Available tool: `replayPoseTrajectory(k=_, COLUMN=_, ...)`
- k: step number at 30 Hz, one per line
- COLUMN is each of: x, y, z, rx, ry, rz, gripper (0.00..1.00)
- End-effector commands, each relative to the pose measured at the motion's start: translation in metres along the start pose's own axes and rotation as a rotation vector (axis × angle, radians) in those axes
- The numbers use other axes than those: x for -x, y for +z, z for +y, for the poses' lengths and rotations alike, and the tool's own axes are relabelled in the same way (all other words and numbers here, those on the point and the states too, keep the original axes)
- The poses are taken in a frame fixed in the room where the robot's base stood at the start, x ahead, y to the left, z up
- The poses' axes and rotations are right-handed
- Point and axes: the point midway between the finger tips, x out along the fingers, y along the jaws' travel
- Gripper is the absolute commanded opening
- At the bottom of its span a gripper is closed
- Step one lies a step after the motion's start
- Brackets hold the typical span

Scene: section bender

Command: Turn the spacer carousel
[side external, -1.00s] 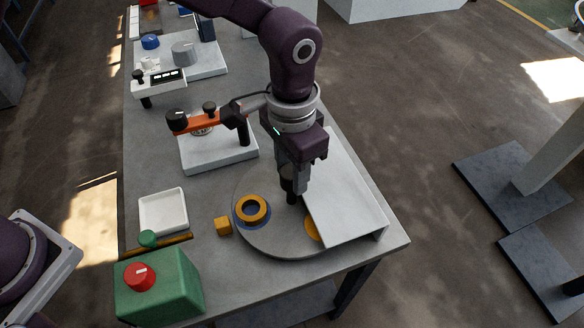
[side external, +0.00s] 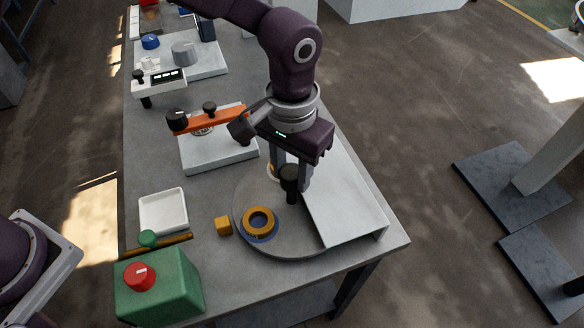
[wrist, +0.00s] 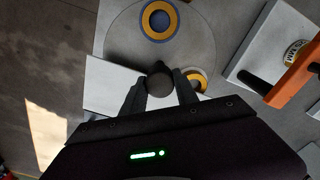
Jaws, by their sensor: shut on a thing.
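The spacer carousel (side external: 290,238) is a round grey disc near the table's front end, with its right part under a white cover plate (side external: 345,205). A dark upright knob (side external: 291,188) stands at its middle. My gripper (side external: 289,175) points down and is shut on this knob; in the wrist view the knob (wrist: 160,80) sits between the two fingers. An orange ring spacer (side external: 258,221) lies on a blue round patch on the carousel's front left. A second orange ring (wrist: 197,78) shows partly beside a finger in the wrist view.
A white tray (side external: 163,211) and a green box with a red knob (side external: 139,277) are farther left. A fixture with an orange lever (side external: 215,120) stands behind the carousel.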

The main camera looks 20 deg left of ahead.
Motion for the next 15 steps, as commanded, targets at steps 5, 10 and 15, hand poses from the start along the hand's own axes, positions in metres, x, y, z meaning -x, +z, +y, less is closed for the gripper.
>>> replayPoseTrajectory(k=5, x=0.0019, y=-0.0011, z=0.0004, rx=0.087, ry=0.003, rz=0.005, gripper=0.00)
replayPoseTrajectory(k=10, x=0.0019, y=-0.0012, z=0.0002, rx=0.172, ry=0.003, rz=0.005, gripper=0.00)
replayPoseTrajectory(k=15, x=0.0020, y=-0.0011, z=0.0002, rx=0.257, ry=0.003, rz=0.005, gripper=0.00)
